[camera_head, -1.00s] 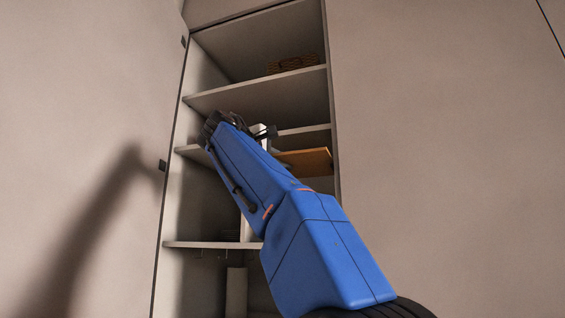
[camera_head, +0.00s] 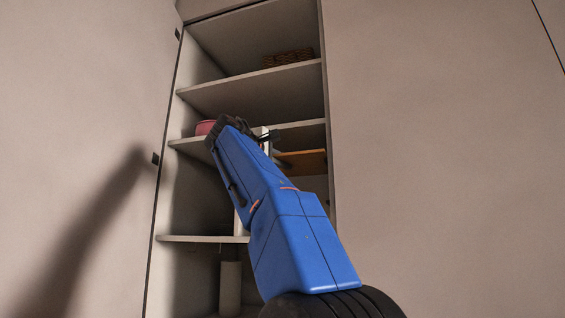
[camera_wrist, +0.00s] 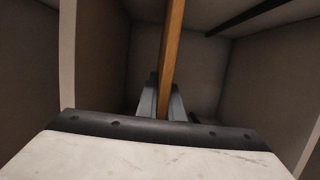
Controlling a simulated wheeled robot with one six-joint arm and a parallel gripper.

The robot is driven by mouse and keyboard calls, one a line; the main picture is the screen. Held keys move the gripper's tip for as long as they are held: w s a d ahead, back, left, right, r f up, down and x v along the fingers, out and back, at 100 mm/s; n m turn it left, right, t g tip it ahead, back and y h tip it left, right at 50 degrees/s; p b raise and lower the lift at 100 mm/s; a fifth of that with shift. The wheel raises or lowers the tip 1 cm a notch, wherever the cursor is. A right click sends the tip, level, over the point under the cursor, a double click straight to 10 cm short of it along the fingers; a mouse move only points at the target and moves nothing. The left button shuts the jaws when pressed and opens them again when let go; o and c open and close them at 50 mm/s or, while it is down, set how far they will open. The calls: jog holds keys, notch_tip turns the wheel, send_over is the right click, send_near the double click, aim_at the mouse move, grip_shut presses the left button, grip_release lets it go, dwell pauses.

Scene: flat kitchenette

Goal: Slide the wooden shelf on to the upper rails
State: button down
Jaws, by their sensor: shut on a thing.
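The wooden shelf (camera_head: 303,162) is an orange-brown board inside the right-hand compartment of the open cabinet. Its right end lies close to the cabinet's right wall. My gripper (camera_head: 268,137) is at the left of the board, partly hidden behind my blue arm. In the wrist view my gripper (camera_wrist: 161,100) is shut on the wooden shelf (camera_wrist: 172,55), which shows edge-on as a narrow strip between the fingers. A dark bar (camera_wrist: 255,17) runs along a compartment wall in the wrist view; I cannot tell whether it is a rail. The board's far end contact is unclear.
A white cabinet shelf (camera_head: 250,88) spans above, with a brown basket (camera_head: 288,58) on the top level. A pink bowl (camera_head: 205,127) stands on the left shelf (camera_head: 187,145) beside my wrist. A pale upright panel (camera_wrist: 67,60) is close on the wrist view's left.

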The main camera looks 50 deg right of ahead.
jog(key=shift+w+d, duration=0.25)
jog(key=shift+d, duration=0.4)
jog(key=shift+w+d, duration=0.3)
jog(key=shift+d, duration=0.4)
jog(key=shift+w+d, duration=0.25)
jog(key=shift+d, duration=0.4)
jog(key=c, duration=1.8)
grip_release()
jog(key=shift+s+a, duration=0.4)
jog(key=shift+a, duration=2.45)
jog(key=shift+s+a, duration=0.4)
jog(key=shift+a, duration=2.5)
jog(key=shift+s+a, duration=0.4)
jog(key=shift+a, duration=2.45)
